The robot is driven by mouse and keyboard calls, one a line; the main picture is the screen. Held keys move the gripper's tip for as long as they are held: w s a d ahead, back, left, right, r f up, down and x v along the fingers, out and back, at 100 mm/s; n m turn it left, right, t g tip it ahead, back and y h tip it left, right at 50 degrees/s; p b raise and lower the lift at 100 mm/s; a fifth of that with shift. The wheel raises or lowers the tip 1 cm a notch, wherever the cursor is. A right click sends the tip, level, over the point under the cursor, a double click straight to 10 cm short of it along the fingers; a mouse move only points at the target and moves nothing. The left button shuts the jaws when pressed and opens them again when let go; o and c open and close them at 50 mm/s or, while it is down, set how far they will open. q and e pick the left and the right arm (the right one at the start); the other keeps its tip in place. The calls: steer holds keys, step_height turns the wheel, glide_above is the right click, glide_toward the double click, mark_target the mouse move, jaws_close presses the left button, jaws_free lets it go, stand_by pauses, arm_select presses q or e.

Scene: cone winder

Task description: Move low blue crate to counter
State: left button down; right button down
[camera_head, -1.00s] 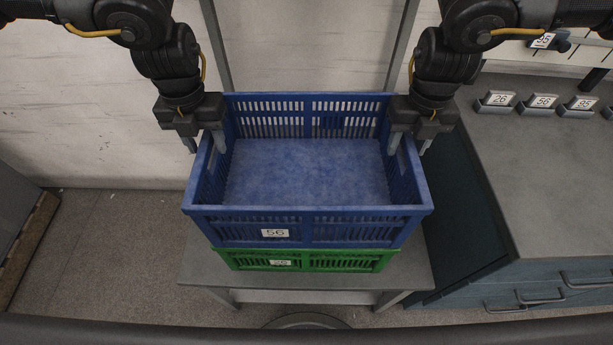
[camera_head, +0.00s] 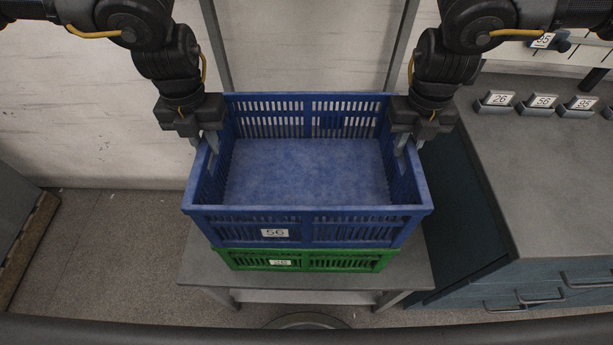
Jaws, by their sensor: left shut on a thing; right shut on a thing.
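The blue crate (camera_head: 307,215) is empty and upright, with a white label reading 56 on its near wall. It sits on top of a green crate (camera_head: 335,262). My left gripper (camera_head: 204,144) is shut on the left side wall of the blue crate. My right gripper (camera_head: 410,146) is shut on its right side wall. The grey counter (camera_head: 545,185) stands to the right. Most of the green crate is hidden under the blue one.
The crates stand on a small grey table (camera_head: 205,268). Several label holders (camera_head: 497,99) line the back of the counter, with clear top in front of them. Blue drawers with handles (camera_head: 540,297) are under the counter. A pale wall is behind the crates.

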arm_select(q)
steer(key=shift+r, duration=0.2)
arm_select(e)
steer(key=shift+r, duration=0.2)
